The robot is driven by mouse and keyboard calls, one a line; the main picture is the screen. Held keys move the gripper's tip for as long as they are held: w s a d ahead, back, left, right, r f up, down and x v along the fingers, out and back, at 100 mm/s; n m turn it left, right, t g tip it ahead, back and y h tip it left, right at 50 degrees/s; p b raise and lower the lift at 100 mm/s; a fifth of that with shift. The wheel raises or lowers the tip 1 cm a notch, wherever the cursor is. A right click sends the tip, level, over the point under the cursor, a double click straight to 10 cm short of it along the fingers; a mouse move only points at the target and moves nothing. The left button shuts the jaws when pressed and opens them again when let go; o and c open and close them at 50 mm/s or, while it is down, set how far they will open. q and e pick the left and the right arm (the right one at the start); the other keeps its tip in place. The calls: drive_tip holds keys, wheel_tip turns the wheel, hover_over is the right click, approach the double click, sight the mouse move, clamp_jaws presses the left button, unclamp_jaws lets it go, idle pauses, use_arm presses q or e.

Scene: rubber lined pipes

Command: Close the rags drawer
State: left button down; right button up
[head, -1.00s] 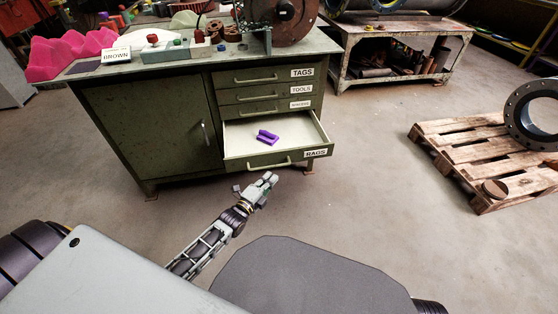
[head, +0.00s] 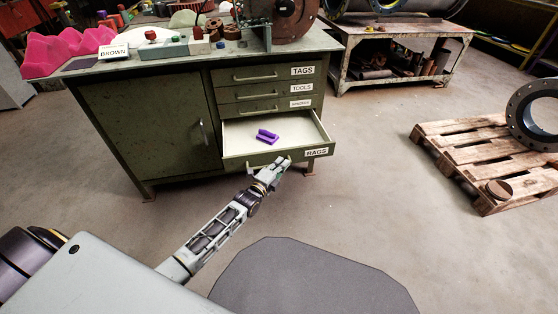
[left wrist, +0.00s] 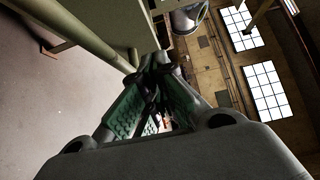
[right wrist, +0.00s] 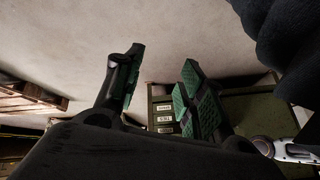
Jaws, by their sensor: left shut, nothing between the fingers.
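The rags drawer (head: 300,128) is the bottom drawer of the green cabinet and is pulled well out, in the head view. Its front carries a RAGS label (head: 316,152). A purple item (head: 267,136) lies inside it. My left gripper (head: 281,162) is shut and empty at the drawer's front, over its handle, which it partly hides; I cannot tell if they touch. In the left wrist view the fingers (left wrist: 161,62) come together close to a pale green surface. My right gripper (right wrist: 162,82) is open and empty in the right wrist view; it does not show in the head view.
The TAGS drawer (head: 262,76), TOOLS drawer (head: 265,92) and another drawer above are shut. The green cabinet (head: 155,130) has pink and small items on top. A wooden pallet (head: 475,150) with a flanged pipe stands right.

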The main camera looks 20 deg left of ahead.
sight(286, 150)
use_arm(q)
drive_tip(key=shift+w+a+f+b, duration=0.1)
drive_tip(key=shift+w+a+b, duration=0.3)
drive_tip(key=shift+w+a, duration=0.25)
drive_tip(key=shift+w+a+b, duration=0.35)
drive_tip(key=shift+w+a, duration=0.1)
drive_tip(key=shift+w, duration=0.35)
use_arm(e)
drive_tip(key=shift+a+f+t, duration=0.15)
drive_tip(key=shift+f, duration=0.8)
drive_tip(key=shift+a+f+t, duration=0.15)
drive_tip(key=shift+f, duration=0.75)
